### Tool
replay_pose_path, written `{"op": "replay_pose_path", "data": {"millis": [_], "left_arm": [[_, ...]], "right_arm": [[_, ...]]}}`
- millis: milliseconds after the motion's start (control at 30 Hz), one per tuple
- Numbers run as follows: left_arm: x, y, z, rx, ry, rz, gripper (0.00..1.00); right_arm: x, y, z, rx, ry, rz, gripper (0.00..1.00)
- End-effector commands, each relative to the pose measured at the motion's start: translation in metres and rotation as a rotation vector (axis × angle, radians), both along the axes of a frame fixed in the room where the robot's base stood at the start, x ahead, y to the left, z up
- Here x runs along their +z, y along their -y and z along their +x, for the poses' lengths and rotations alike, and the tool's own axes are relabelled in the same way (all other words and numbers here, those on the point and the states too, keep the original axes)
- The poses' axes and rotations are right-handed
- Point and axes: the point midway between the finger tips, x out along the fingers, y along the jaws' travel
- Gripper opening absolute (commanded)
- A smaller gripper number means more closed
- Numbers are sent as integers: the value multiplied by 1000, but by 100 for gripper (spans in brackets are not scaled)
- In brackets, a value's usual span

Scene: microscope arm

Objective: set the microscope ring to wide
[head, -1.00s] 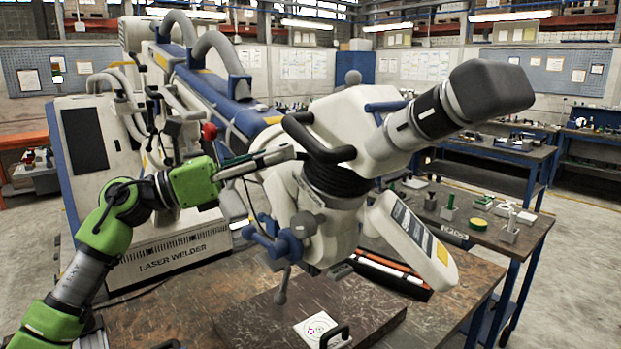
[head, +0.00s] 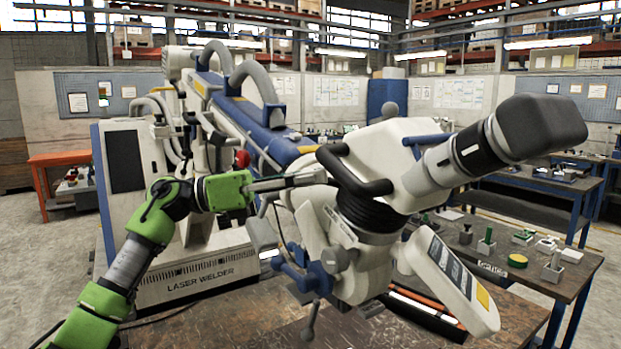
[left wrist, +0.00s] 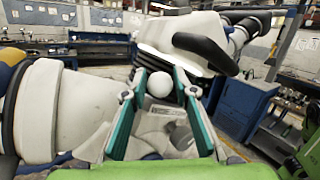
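The white microscope (head: 400,160) hangs on its arm in the middle of the head view. A black ribbed ring (head: 372,214) sits below its head, above the lower white body; it also shows as a dark ribbed band in the left wrist view (left wrist: 186,64). My left gripper (head: 322,178) is at the left of the microscope, near the ring and the black handle bar. In the left wrist view its teal fingers (left wrist: 159,76) are apart, with a white round knob visible between them. Contact cannot be told. Ring markings are not readable. My right gripper is not in view.
The black handle bar (head: 352,176) lies close to my left fingers. A blue clamp with a lever (head: 310,280) hangs below. The laser welder cabinet (head: 125,180) stands behind my left arm. A side bench (head: 500,270) with small parts is at the right.

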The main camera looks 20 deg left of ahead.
Motion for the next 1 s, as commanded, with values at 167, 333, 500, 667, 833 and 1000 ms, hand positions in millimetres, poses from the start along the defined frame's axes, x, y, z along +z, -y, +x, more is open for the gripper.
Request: {"op": "replay_pose_path", "data": {"millis": [167, 333, 500, 667, 833, 1000], "left_arm": [[0, 0, 0, -1, 0, 0, 38], [0, 0, 0, -1, 0, 1, 38], [-3, -12, -4, 0, -2, 2, 38], [-8, -42, -14, 3, -2, 1, 38], [-13, -76, -26, 4, -2, 1, 38], [-17, -100, -35, 2, -2, 0, 38]], "right_arm": [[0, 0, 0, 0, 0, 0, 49], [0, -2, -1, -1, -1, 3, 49], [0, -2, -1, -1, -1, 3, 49], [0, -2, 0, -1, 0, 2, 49], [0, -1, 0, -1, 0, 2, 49], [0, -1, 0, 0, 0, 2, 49]]}}
